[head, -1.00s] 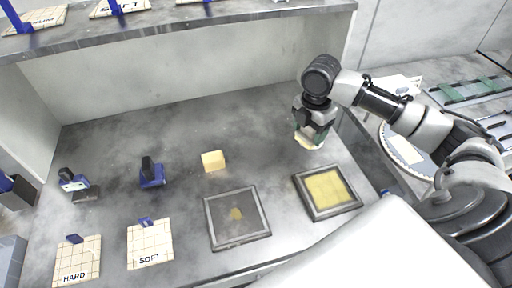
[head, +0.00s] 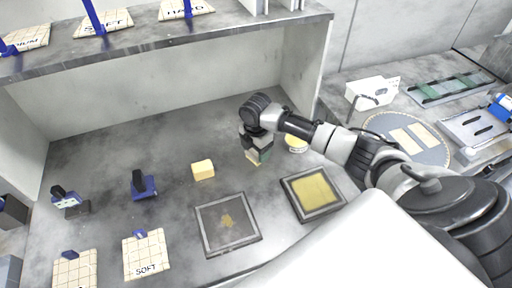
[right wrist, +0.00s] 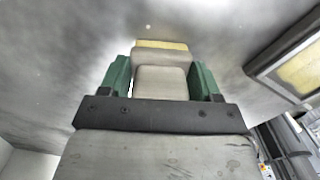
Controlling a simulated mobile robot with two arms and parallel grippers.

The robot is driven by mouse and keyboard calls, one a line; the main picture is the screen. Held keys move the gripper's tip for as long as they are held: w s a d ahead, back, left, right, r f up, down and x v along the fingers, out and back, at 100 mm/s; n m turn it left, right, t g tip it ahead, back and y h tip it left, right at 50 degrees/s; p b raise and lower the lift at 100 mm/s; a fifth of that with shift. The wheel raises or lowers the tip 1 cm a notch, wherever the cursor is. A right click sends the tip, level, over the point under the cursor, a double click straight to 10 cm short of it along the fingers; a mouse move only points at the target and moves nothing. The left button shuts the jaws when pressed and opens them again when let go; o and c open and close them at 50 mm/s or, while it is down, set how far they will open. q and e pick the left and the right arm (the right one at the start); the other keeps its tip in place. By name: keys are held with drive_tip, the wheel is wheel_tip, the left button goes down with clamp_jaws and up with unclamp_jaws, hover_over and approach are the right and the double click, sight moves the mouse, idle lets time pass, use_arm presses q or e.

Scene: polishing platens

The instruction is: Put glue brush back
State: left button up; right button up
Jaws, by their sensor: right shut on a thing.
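My right gripper (head: 260,152) has green fingers and points down over the grey worktop, left of a small round dish (head: 297,144) with yellow in it. It is shut on the glue brush (right wrist: 160,60), which shows in the right wrist view as a pale grey body with a yellowish edge between the fingers. In the head view only a pale tip of the brush shows below the fingers; the rest is hidden. I cannot tell whether that tip touches the worktop. My left gripper is out of view.
A framed yellow plate (head: 313,193) and a framed grey plate (head: 228,223) lie in front. A yellow block (head: 203,169), blue-handled tools (head: 143,186) and tiles (head: 148,255) lie left. A shelf (head: 170,38) spans the back. Worktop behind the block is clear.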

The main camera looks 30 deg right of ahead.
drive_tip(key=shift+f, duration=0.2)
drive_tip(key=o, duration=0.9)
wheel_tip(320, 180, up, 12)
drive_tip(key=shift+r+b, duration=0.2)
drive_tip(key=shift+b, duration=0.55)
